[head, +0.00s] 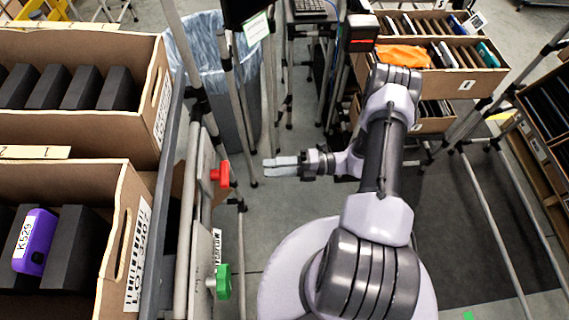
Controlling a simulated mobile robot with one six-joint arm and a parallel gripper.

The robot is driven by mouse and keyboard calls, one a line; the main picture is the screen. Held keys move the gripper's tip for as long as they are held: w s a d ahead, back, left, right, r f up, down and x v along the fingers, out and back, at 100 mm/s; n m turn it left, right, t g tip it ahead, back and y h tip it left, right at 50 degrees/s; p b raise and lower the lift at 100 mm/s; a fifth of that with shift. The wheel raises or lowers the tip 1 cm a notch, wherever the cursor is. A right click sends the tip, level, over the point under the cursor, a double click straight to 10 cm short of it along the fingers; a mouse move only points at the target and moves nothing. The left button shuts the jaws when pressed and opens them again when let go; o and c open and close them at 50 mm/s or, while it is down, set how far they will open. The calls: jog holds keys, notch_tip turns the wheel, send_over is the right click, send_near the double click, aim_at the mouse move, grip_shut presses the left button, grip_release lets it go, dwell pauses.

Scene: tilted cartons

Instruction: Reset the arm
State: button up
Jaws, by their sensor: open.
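My gripper (280,161) shows in the head view near the middle of the picture, at the end of my grey and white arm. It points left, over open floor, with nothing visible between its fingers. From this angle the two fingers look close together. The arm rises from my round base at the bottom and bends at the top right of centre. The gripper is apart from the red knob (220,174) on the rail to its left.
Tilted cartons with black items stand at left; the lower carton (124,225) holds a purple device (35,242). A green knob (221,282) sits on the left frame. Behind are a lined bin (222,85) and a carton (432,83) with an orange cloth (403,55). Shelving stands at right.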

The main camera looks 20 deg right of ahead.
jog(key=shift+v, duration=1.7)
